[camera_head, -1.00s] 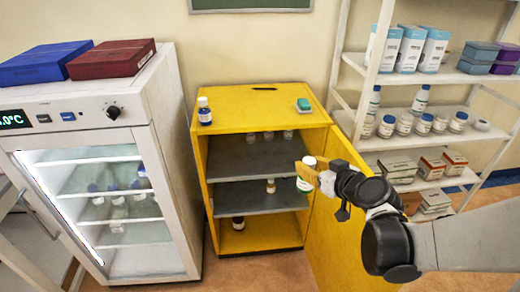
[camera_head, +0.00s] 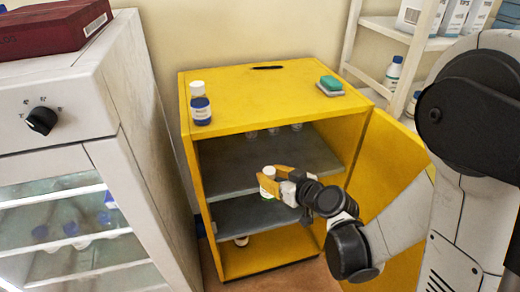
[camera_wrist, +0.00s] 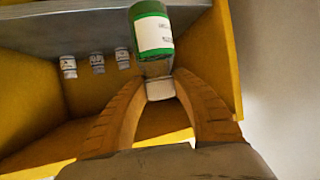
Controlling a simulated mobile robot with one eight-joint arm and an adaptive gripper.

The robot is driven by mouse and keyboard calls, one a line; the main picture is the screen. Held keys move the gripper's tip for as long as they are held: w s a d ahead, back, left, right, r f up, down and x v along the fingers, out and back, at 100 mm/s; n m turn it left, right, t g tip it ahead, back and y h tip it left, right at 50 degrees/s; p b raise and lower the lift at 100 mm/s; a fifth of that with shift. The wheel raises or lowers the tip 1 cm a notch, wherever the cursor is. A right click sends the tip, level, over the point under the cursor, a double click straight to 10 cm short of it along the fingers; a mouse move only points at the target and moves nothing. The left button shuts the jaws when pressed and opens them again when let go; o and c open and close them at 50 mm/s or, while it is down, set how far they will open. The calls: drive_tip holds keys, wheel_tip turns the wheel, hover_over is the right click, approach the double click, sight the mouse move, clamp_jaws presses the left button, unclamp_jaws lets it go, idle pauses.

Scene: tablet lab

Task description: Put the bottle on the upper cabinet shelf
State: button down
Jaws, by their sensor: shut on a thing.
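The bottle (camera_head: 267,188) is small, with a white cap and a green and white body. It also shows in the wrist view (camera_wrist: 152,32). My gripper (camera_head: 272,178) is shut on it; the gripper also shows in the wrist view (camera_wrist: 158,72). The yellow cabinet (camera_head: 255,95) stands open, and the bottle is at its open front. In the head view the bottle overlaps the front edge of the grey upper shelf (camera_head: 235,165). I cannot tell its exact depth or its clearance from the shelf.
Several small bottles stand at the back of the upper shelf, partly hidden. The open yellow door (camera_head: 385,165) is at the right, behind my arm. A blue bottle (camera_head: 200,105) and a green sponge (camera_head: 330,84) are on top. A white fridge (camera_head: 85,90) stands left.

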drive_tip(key=w+a+p, duration=0.1)
drive_tip(key=w+a, duration=0.1)
drive_tip(key=w, duration=0.6)
drive_tip(key=w+a+p, duration=0.1)
drive_tip(key=w+a, duration=0.2)
drive_tip(key=w, duration=0.6)
drive_tip(key=f+b, duration=0.1)
drive_tip(key=f, duration=0.1)
drive_tip(key=f+b, duration=0.2)
drive_tip(key=w+f+b, duration=0.1)
drive_tip(key=f, duration=0.2)
drive_tip(key=shift+w+a+f+b, duration=0.1)
drive_tip(key=shift+b, duration=0.2)
drive_tip(key=shift+r, duration=0.2)
drive_tip(key=shift+f, duration=0.15)
drive_tip(key=c, duration=1.1)
unclamp_jaws()
